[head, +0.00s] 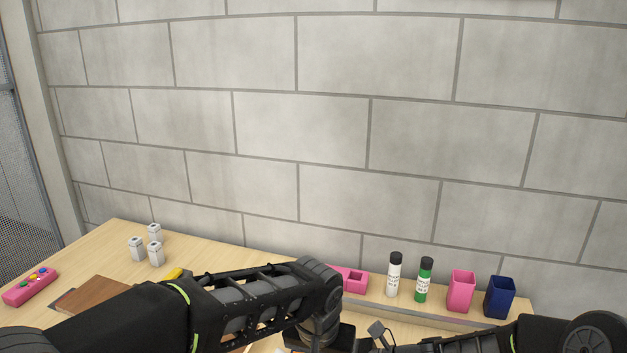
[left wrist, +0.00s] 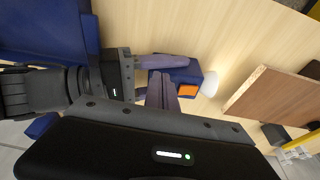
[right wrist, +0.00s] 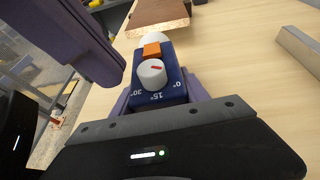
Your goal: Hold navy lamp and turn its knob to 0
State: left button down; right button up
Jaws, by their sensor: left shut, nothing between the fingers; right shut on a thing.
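The navy lamp (right wrist: 165,88) lies between the fingers of my right gripper (right wrist: 163,98) in the right wrist view. It has a white knob (right wrist: 150,75) with a red mark, an orange block (right wrist: 152,50) and a white end partly hidden behind that. The labels 0°, 15° and 30° are on the side of the knob nearest the camera; I cannot tell which one the mark meets. In the left wrist view the lamp (left wrist: 180,72) is beyond the closed fingers of my left gripper (left wrist: 162,82), which hide its knob. The lamp is not visible in the head view.
A brown board (left wrist: 275,103) lies near the lamp's white end. At the back are a pink tray (head: 355,281), white bottle (head: 393,277), green bottle (head: 425,281), pink cup (head: 461,291) and navy cup (head: 499,298).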

pick_arm(q)
jog(key=v, duration=0.2)
jog(key=w+v, duration=0.1)
jog(key=v, duration=0.2)
jog(key=shift+d+r, duration=0.1)
jog(key=shift+r, duration=0.05)
pick_arm(e)
jog(key=shift+d, duration=0.1)
jog(key=o, duration=1.7)
jog(key=v, duration=1.2)
jog(key=shift+r, duration=0.1)
